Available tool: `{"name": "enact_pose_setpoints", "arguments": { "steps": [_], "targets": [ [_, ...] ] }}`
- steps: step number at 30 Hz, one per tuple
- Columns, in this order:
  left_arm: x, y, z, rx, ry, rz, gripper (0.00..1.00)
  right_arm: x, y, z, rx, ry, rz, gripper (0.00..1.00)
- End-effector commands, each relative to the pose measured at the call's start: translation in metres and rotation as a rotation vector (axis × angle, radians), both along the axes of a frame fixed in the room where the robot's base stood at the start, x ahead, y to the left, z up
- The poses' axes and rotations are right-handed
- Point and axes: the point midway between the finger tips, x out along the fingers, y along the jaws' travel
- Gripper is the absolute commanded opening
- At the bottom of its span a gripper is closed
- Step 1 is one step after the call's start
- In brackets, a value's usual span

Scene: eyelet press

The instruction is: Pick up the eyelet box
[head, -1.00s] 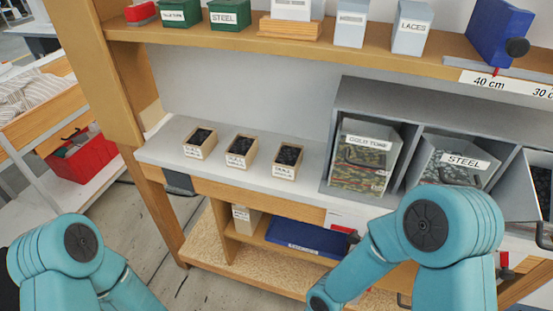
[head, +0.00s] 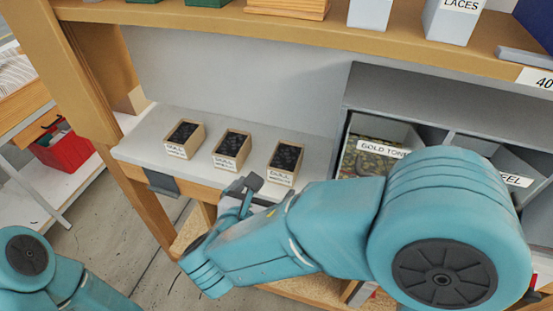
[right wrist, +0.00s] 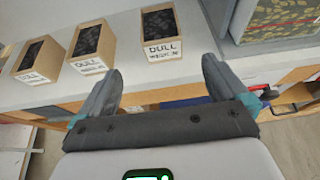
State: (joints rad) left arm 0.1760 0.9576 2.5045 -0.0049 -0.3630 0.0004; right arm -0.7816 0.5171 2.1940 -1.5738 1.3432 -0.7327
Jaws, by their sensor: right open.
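Three small open wooden boxes with white labels and dark small pieces inside stand in a row on the grey shelf: a left box (head: 184,138), a middle box (head: 231,149) and a right box (head: 284,162). Which one is meant I cannot tell. In the right wrist view the nearest box (right wrist: 161,32) reads "DULL" and lies ahead, between the lines of the fingers. My right gripper (head: 243,188) is open and empty, just in front of the shelf edge; its spread fingers also show in the right wrist view (right wrist: 160,85). My left gripper is out of frame.
Grey bins, one labelled "GOLD TONE" (head: 377,150), stand right of the boxes. The upper wooden shelf (head: 300,35) overhangs the back. The grey shelf (head: 150,125) is bare around the boxes. A red crate (head: 64,150) is at far left.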

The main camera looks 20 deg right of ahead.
Motion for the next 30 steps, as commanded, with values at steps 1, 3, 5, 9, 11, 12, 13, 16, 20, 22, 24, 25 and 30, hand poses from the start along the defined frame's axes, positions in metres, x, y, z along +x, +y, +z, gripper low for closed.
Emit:
{"name": "enact_pose_setpoints", "arguments": {
  "steps": [1,3,5,9,11,12,13,16,20,22,24,25,30],
  "targets": [
    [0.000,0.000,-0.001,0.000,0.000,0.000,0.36,0.000,0.001,0.004,-0.010,-0.014,0.007,1.00],
    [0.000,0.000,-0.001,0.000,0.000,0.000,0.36,0.003,-0.002,0.005,-0.017,-0.022,0.006,1.00],
    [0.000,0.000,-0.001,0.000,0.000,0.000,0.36,0.009,-0.007,0.001,-0.018,-0.022,0.003,1.00],
    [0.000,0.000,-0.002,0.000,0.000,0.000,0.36,0.031,-0.025,-0.012,-0.016,-0.019,-0.003,1.00],
    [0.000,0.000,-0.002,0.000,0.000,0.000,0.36,0.041,-0.032,-0.018,-0.016,-0.019,-0.003,1.00],
    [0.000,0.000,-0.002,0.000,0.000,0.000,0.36,0.048,-0.036,-0.021,-0.016,-0.018,-0.004,1.00],
    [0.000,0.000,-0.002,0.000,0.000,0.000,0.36,0.053,-0.040,-0.024,-0.016,-0.018,-0.002,1.00],
    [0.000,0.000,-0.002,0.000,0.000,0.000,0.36,0.067,-0.048,-0.030,-0.015,-0.019,-0.001,1.00],
    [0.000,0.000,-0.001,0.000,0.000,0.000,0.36,0.077,-0.054,-0.035,-0.014,-0.019,0.003,1.00],
    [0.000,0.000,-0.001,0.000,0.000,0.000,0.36,0.081,-0.057,-0.036,-0.015,-0.020,0.003,1.00],
    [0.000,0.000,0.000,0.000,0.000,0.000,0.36,0.087,-0.062,-0.038,-0.015,-0.019,0.002,1.00],
    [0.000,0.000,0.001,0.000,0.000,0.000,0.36,0.091,-0.065,-0.039,-0.015,-0.019,0.001,1.00],
    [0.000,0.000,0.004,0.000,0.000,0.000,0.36,0.112,-0.081,-0.049,-0.015,-0.018,0.003,1.00]
  ]
}}
